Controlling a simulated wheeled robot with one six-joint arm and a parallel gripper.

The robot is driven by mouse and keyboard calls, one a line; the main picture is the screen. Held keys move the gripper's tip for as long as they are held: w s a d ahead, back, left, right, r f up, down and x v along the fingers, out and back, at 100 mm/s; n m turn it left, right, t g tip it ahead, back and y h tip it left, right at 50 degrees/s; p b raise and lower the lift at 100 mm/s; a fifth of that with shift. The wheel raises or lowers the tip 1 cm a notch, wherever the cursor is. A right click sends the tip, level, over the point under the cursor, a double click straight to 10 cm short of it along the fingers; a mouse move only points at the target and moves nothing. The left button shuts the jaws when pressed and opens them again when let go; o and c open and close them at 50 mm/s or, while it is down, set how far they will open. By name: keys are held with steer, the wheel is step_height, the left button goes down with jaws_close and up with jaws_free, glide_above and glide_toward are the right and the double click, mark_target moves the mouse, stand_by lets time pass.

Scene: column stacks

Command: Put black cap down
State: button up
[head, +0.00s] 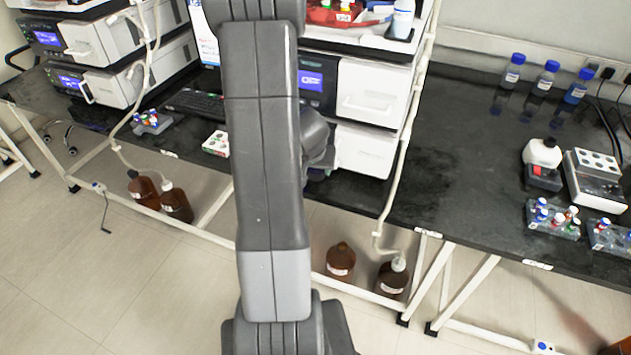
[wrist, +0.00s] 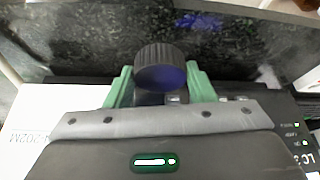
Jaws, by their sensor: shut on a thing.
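The black cap (wrist: 161,67) is round with a ribbed rim, and a bluish-purple tint shows on its lower part. In the wrist view it sits between the two green fingertips of my gripper (wrist: 161,84), which is shut on it. Behind the cap is a black speckled surface; I cannot tell whether the cap touches anything there. In the head view my arm stands across the middle, and the gripper and cap are hidden behind it.
White instruments (head: 373,93) stand stacked on the black bench (head: 455,165). The bench right of the instruments has bare room.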

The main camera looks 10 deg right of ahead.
mark_target(315, 172)
steer(key=shift+f+b, duration=1.35)
steer(key=shift+f, duration=0.55)
steer(key=shift+f, duration=0.2)
steer(key=o, duration=0.9)
steer(key=shift+o, duration=0.2)
steer(key=shift+r, duration=0.2)
steer(key=shift+r, duration=0.3)
steer(key=p+v, duration=0.5)
steer(key=v, duration=0.6)
steer(key=shift+s+r+p, duration=0.2)
steer(key=shift+p, duration=0.15)
